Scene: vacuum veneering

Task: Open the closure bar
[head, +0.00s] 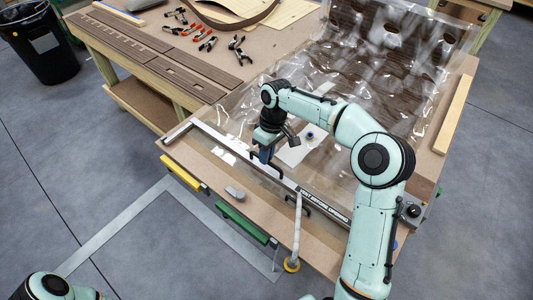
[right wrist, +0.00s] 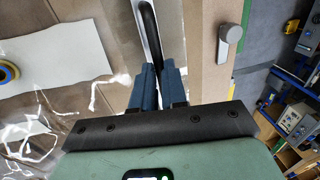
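The closure bar (head: 225,143) is a long pale bar lying across the front of the clear vacuum bag (head: 390,70), with a label about venting before opening at its right part. A black loop handle (right wrist: 150,35) stands on the bar. My right gripper (head: 265,153) is over the bar, left of its middle. In the right wrist view its blue fingers (right wrist: 159,85) sit close on both sides of the handle and appear shut on it. The bar looks down along the bag's edge. My left gripper is outside the view; only part of its arm shows at lower left.
A white hose (head: 297,225) with a yellow end hangs over the front edge. A grey lever (head: 235,192), a yellow bar (head: 180,172) and a green bar (head: 245,222) are along that edge. Clamps (head: 205,40) and brown strips (head: 150,55) lie behind left. A bin (head: 40,45) stands far left.

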